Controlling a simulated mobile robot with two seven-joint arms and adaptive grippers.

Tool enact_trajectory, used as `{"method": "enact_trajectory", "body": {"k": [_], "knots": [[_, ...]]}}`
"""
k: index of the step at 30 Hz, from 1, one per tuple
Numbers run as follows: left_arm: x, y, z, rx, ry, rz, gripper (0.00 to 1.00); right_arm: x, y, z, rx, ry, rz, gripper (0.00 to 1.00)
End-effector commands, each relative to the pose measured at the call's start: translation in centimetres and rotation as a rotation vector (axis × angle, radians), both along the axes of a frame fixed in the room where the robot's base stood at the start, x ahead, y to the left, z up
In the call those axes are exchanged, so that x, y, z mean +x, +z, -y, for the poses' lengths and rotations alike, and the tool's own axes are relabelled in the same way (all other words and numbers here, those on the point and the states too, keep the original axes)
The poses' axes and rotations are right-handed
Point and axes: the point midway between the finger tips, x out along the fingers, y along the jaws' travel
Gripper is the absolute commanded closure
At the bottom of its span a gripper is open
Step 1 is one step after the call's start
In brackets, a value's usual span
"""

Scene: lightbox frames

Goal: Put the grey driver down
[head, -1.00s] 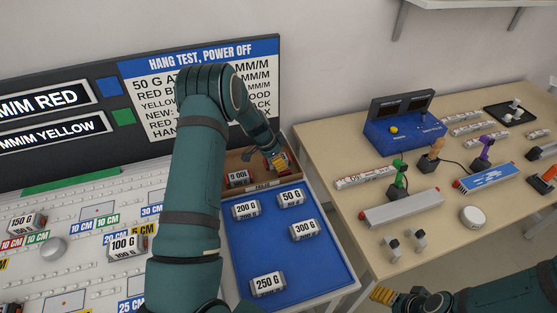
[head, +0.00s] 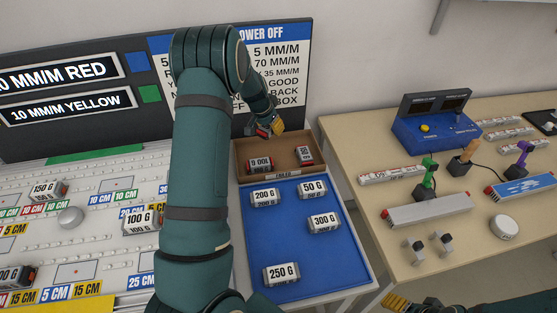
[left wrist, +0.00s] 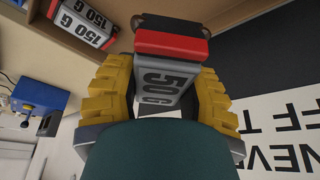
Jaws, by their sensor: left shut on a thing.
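A long grey box with red ends (head: 428,211), which looks like the grey driver, lies on the wooden table at the right, apart from both grippers. My left gripper (head: 271,129) is above the back of the brown box (head: 290,174). It is shut on a weight with a red and black end (left wrist: 166,80); "50 G" shows on its label, which the fingers may partly cover. My right gripper (head: 396,301) is at the bottom edge, in front of the wooden table; its fingers are too small and cut off to judge.
The brown box holds two weights. Several weights lie on the blue mat (head: 290,240); others stand on the white board (head: 100,245) at left. A blue device (head: 430,125), a green-topped holder (head: 427,180) and a white puck (head: 503,228) crowd the wooden table (head: 350,150).

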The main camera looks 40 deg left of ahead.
Motion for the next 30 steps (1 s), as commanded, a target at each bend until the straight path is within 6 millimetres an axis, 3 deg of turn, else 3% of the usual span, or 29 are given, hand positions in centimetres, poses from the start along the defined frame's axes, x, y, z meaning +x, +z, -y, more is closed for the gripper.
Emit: {"method": "enact_trajectory", "body": {"k": [3,12,17,24,30], "knots": [[-0.3,-1.0,-0.9,-0.001,0.06,0.004,0.98,0.0,-0.4,0.0,-0.001,0.0,0.001,0.3],[-0.4,-5.8,-1.0,-0.003,0.07,0.004,0.98,0.0,-0.8,-0.1,-0.001,0.001,0.0,0.3],[-0.3,-6.8,-1.0,-0.001,0.066,0.006,0.98,0.0,-0.9,-0.1,-0.001,0.001,-0.001,0.3],[-0.4,-9.8,-1.0,-0.003,0.068,0.004,0.98,-0.1,-1.2,-0.1,-0.001,0.003,-0.002,0.3],[-0.3,-10.2,-1.0,-0.001,0.066,0.007,0.98,-0.1,-1.2,-0.1,-0.001,0.003,-0.003,0.3]]}}
